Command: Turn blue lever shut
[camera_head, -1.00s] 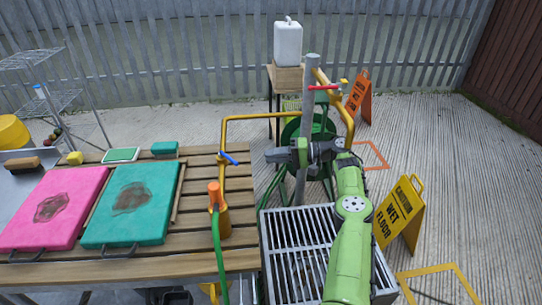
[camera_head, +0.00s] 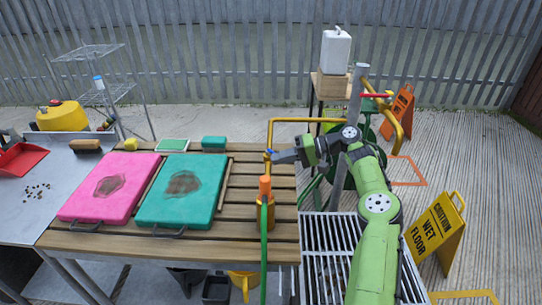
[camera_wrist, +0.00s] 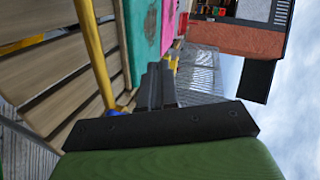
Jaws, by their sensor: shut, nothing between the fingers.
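The blue lever (camera_head: 271,152) sits on the yellow pipe (camera_head: 271,135) near the right edge of the slatted table. It is a small blue patch in the head view, mostly covered by my gripper. My gripper (camera_head: 280,157) is shut, with its dark fingertips at the lever; I cannot tell whether they touch it. In the wrist view the fingers (camera_wrist: 158,82) are together and empty. A bit of the blue lever (camera_wrist: 117,112) shows left of them, beside the yellow pipe (camera_wrist: 95,50). The lever's exact angle is hidden.
An orange-topped nozzle with a green hose (camera_head: 264,215) stands in front of the lever. Pink (camera_head: 110,187) and teal (camera_head: 182,190) boards lie left on the slatted table (camera_head: 225,240).

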